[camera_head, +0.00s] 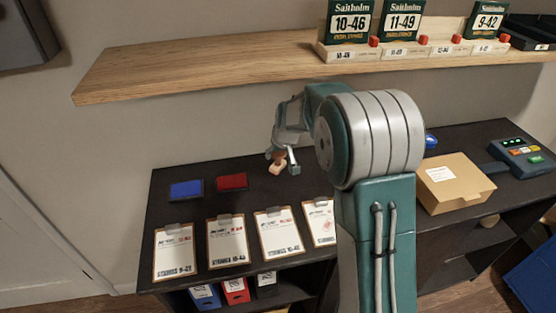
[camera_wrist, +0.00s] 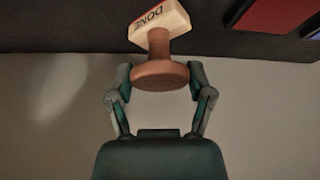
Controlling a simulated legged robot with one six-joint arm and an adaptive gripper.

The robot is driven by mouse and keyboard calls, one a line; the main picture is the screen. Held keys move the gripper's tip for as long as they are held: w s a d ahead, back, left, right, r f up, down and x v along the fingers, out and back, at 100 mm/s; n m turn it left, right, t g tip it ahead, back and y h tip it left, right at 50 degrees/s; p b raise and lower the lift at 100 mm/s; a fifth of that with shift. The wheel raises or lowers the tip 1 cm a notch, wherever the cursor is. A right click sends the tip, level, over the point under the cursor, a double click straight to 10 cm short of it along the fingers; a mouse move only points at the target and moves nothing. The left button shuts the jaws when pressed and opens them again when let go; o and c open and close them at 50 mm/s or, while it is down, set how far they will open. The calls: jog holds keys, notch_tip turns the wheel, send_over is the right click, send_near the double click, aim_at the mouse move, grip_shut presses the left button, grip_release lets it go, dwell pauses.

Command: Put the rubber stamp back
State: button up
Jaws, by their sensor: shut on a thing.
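The rubber stamp (camera_wrist: 160,55) has a brown wooden handle and a pale block marked "DONE". In the wrist view my gripper (camera_wrist: 160,80) is shut on the round end of its handle, one finger on each side. In the head view my gripper (camera_head: 284,162) holds the stamp (camera_head: 277,163) near the back of the dark table, below the wooden shelf. Whether the stamp touches the table is hard to tell. A blue ink pad (camera_head: 186,189) and a red ink pad (camera_head: 231,181) lie to the left on the table.
Several clipboards with papers, one of them here (camera_head: 228,240), line the table's front. A cardboard box (camera_head: 453,183) and a card terminal (camera_head: 520,157) are at the right. My arm hides the table's middle.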

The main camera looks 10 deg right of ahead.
aim_at(278, 160)
jog(key=shift+f, duration=1.45)
jog(key=shift+f, duration=0.1)
jog(key=o, duration=0.9)
